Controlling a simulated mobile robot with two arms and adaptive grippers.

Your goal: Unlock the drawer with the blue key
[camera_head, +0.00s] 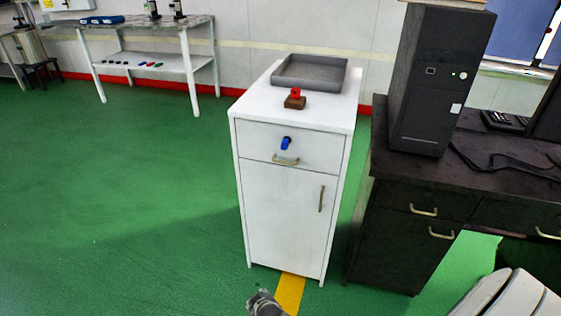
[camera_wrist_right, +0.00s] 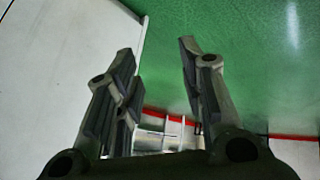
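A white cabinet (camera_head: 285,200) stands at the centre of the head view. The blue key (camera_head: 286,143) sits at the front of its top drawer (camera_head: 258,140), above the drawer handle (camera_head: 286,161); the drawer looks closed. A gripper part (camera_head: 265,303), seemingly of my right arm, shows at the bottom edge, low in front of the cabinet and apart from the key. In the right wrist view my right gripper (camera_wrist_right: 160,65) is open with nothing between its fingers, and a pale panel lies to its left. The left gripper is out of view.
On the cabinet top are a grey tray (camera_head: 309,72) and a red piece on a brown block (camera_head: 295,103). A dark desk (camera_head: 400,235) with a black computer tower (camera_head: 432,80) stands close on the right. Green floor (camera_head: 120,200) is free on the left.

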